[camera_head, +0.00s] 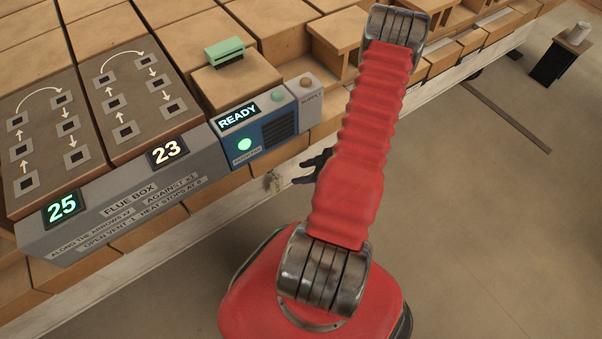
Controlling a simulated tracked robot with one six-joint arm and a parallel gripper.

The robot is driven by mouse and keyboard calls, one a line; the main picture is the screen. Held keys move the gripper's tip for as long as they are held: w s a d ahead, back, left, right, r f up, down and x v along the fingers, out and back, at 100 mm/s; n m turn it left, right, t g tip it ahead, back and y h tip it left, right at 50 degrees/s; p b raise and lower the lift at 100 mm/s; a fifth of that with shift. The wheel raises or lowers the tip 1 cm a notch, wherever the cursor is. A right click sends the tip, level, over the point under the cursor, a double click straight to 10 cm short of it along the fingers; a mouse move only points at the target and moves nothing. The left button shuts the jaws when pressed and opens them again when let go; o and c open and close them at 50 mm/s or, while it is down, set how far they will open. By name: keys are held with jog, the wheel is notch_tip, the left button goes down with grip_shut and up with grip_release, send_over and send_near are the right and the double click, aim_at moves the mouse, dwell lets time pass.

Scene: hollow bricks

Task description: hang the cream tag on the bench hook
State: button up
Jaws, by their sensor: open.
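A small cream piece, which looks like the cream tag (273,183), is at the front edge of the bench, below the blue panel. It is too small to tell whether it hangs on the hook, and I cannot make out the hook itself. My gripper (299,172) is black and open, with its fingers pointing left toward the cream piece. A small gap shows between the fingertips and the piece. Nothing shows between the fingers. My red arm hides part of the bench behind it.
A grey flue box (130,205) with lit numbers and a blue panel (262,137) reading READY stand along the bench edge. A green object (225,52) sits on a brick (235,80). A black stand (553,63) is far right; floor between is mostly clear.

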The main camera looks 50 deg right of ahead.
aim_at(277, 184)
jog(key=shift+w+a, duration=0.1)
jog(key=shift+a, duration=0.2)
jog(key=shift+w+f, duration=0.1)
jog(key=x, duration=1.3)
jog(key=shift+w+a, duration=0.2)
jog(key=shift+w, duration=0.1)
jog(key=shift+c, duration=0.2)
grip_shut()
jog(key=shift+o, duration=0.2)
grip_release()
jog(key=shift+s, duration=0.1)
